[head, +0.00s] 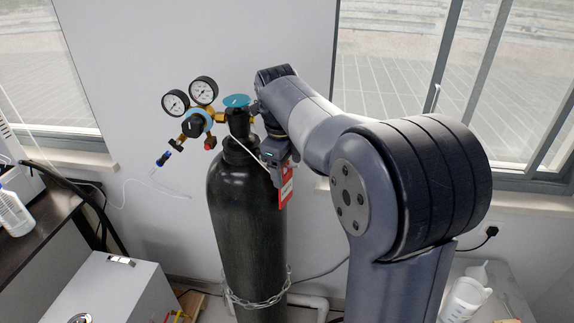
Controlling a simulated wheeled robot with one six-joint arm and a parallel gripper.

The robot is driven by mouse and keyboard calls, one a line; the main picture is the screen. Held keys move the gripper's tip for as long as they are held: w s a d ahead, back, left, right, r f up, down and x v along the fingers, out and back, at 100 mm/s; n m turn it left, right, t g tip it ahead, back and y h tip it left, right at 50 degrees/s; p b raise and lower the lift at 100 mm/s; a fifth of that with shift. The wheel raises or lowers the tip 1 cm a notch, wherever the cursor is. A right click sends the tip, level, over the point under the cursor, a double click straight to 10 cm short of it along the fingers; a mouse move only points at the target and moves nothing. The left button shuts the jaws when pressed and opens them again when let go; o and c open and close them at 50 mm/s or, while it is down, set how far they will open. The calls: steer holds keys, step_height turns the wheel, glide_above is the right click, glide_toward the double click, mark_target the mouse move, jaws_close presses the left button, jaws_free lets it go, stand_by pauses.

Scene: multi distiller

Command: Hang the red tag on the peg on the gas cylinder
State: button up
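The red tag (286,188) with white print is at the upper right side of the black gas cylinder (232,210). My gripper (275,172) is at the top of the tag and appears shut on it. The tag hangs down below the fingers, beside the cylinder's shoulder. A thin white loop or cord (247,151) runs from the gripper up and left toward the cylinder's neck. The peg cannot be made out; the gripper and valve area cover that spot. I cannot tell whether the loop is around it.
A regulator with two gauges (203,91) and a blue valve knob (236,101) sits on the cylinder top, close to my wrist. A chain (256,302) circles the cylinder lower down. A grey box (105,290) stands at lower left. White bottles (465,298) stand at lower right.

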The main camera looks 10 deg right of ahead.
steer(key=shift+o, duration=1)
steer(key=v, duration=1)
steer(key=shift+r+b, duration=0.35)
steer(key=shift+r, duration=0.05)
steer(key=x, duration=1)
steer(key=shift+s+p, duration=0.1)
steer(key=shift+p, duration=0.25)
steer(key=shift+d+f, duration=0.15)
steer(key=shift+f, duration=0.2)
steer(key=shift+s+d+r, duration=0.3)
steer(key=shift+s+r, duration=0.05)
steer(key=shift+r, duration=0.05)
